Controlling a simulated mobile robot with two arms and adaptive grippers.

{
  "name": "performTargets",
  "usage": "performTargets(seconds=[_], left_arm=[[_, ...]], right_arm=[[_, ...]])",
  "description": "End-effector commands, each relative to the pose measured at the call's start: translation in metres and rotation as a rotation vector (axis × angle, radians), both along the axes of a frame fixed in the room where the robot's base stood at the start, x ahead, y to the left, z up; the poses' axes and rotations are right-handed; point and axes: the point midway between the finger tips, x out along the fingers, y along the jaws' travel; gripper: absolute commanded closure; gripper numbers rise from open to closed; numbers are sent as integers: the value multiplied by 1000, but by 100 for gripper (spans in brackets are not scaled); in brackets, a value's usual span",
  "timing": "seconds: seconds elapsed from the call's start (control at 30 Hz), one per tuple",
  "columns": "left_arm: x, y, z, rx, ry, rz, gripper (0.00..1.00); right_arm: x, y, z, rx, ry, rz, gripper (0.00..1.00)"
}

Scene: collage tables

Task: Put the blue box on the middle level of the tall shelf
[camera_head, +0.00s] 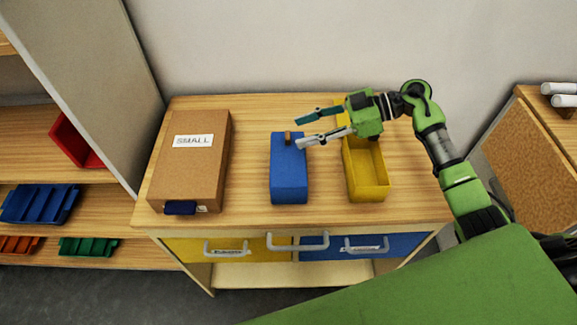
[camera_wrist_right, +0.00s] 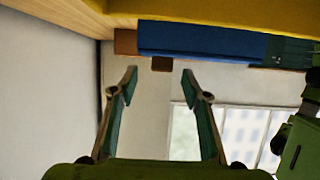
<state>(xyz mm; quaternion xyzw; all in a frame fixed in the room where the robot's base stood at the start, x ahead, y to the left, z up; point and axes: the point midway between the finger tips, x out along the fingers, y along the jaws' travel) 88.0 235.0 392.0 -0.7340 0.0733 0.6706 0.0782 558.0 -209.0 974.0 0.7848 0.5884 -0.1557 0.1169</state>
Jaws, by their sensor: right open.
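The blue box (camera_head: 289,178) stands on the wooden cabinet top, with a small brown knob (camera_head: 287,136) at its far end. My right gripper (camera_head: 298,133) is open and reaches in from the right, its fingertips near the knob at the box's far end. In the right wrist view the open fingers (camera_wrist_right: 160,76) are empty. The blue box (camera_wrist_right: 200,40) and brown knob (camera_wrist_right: 162,64) show just beyond the tips; contact is not clear. The tall shelf (camera_head: 70,195) stands at the left, only partly in view. My left gripper is not in view.
A yellow bin (camera_head: 368,190) stands right of the blue box, under my right gripper's body. A brown carton marked SMALL (camera_head: 190,170) stands to its left. The shelf holds a red bin (camera_head: 75,140), a dark blue bin (camera_head: 38,203) and a green bin (camera_head: 88,247).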

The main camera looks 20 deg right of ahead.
Motion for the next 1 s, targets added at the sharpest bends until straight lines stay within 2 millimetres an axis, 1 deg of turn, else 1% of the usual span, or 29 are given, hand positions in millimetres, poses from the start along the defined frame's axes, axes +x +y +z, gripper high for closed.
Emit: performTargets(seconds=[0.03, 0.2, 0.3, 0.5, 0.53, 0.57, 0.6, 0.67, 0.7, 1.0], left_arm=[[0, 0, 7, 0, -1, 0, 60], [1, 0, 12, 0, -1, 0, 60], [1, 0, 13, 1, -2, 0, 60], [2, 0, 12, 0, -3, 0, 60], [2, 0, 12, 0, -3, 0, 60], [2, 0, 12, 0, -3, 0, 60], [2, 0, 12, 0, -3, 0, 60], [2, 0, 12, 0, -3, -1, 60], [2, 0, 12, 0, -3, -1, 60], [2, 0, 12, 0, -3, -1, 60]], right_arm=[[0, 9, 1, 6, 1, 2, 57], [5, 28, -10, 3, 2, 1, 57], [6, 32, -13, 3, 2, 0, 57], [6, 32, -14, 0, 1, 1, 57], [6, 32, -14, 0, 1, 1, 62], [6, 32, -14, 0, 1, 1, 70], [6, 32, -14, 0, 1, 1, 80], [6, 32, -14, 0, 1, 1, 96], [6, 32, -14, 0, 1, 1, 100], [6, 32, -12, 2, -1, 0, 100]])
